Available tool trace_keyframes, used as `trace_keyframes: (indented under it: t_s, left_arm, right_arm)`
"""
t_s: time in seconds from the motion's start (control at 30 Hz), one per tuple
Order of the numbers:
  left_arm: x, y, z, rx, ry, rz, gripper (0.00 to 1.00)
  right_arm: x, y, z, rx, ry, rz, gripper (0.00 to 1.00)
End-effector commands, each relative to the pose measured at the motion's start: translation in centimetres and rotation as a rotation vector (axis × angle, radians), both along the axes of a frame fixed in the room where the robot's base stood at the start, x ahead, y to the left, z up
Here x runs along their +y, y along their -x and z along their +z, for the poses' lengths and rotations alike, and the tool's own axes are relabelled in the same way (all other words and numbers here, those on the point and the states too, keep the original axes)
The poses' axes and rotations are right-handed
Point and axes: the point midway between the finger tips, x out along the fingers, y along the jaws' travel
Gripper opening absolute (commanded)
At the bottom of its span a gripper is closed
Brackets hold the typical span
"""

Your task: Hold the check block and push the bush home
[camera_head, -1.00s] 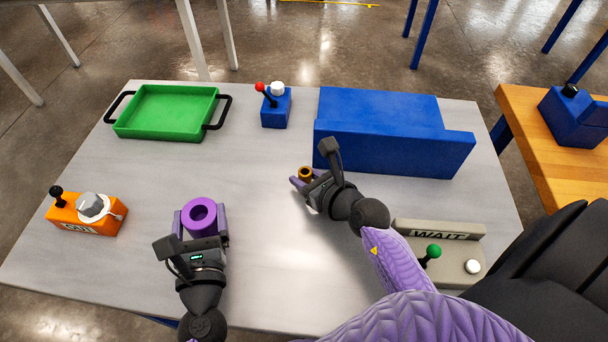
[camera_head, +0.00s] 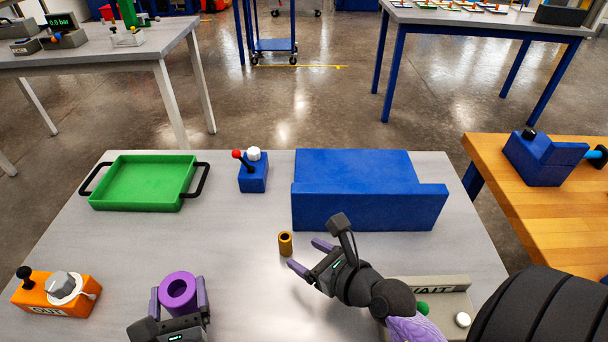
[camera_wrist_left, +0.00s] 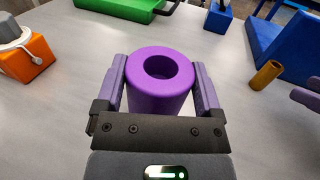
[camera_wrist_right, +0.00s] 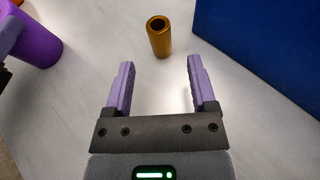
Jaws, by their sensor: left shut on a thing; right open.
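The check block (camera_head: 179,292) is a purple cylinder with a round hole in its top. My left gripper (camera_head: 180,300) is shut on it; in the left wrist view the block (camera_wrist_left: 160,95) sits between both fingers, hole facing up. The bush (camera_head: 285,244) is a small brass-coloured hollow tube standing upright on the table. My right gripper (camera_head: 306,254) is open and empty, just right of the bush. In the right wrist view the bush (camera_wrist_right: 159,37) stands beyond the open fingertips, apart from them.
A blue L-shaped block (camera_head: 368,208) stands behind the right gripper. A green tray (camera_head: 142,184), a small blue lever box (camera_head: 253,178), an orange lever box (camera_head: 56,295) and a grey WAIT panel (camera_head: 450,298) stand around the table.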

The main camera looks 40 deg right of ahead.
Motion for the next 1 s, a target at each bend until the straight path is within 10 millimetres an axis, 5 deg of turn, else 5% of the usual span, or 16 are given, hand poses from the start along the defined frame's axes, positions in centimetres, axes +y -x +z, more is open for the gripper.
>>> trace_keyframes:
  t_s: [0.2,0.33,0.6,0.67,0.77,1.0]
  left_arm:
    - [0.0,0.0,0.0,-0.001,0.000,0.000,0.49]
    - [0.0,0.0,0.0,-0.001,0.000,0.000,0.49]
    - [0.0,0.0,0.0,-0.001,0.000,0.000,0.49]
    - [0.0,0.0,0.0,-0.001,0.000,0.000,0.49]
    - [0.0,0.0,0.0,0.000,0.000,0.000,0.49]
    - [0.0,0.0,0.0,0.000,0.000,0.000,0.49]
  right_arm:
    - [-0.6,4.1,1.6,0.002,0.001,0.000,0.73]
    - [0.6,3.6,2.2,-0.009,-0.010,0.058,0.79]
    - [13.6,-3.1,5.0,0.001,0.159,0.820,0.79]
    - [14.7,-3.4,5.1,0.049,0.280,0.994,0.79]
    - [13.9,-4.0,5.0,0.188,0.523,1.215,0.79]
    - [5.1,-5.4,7.2,0.613,0.961,1.377,0.79]
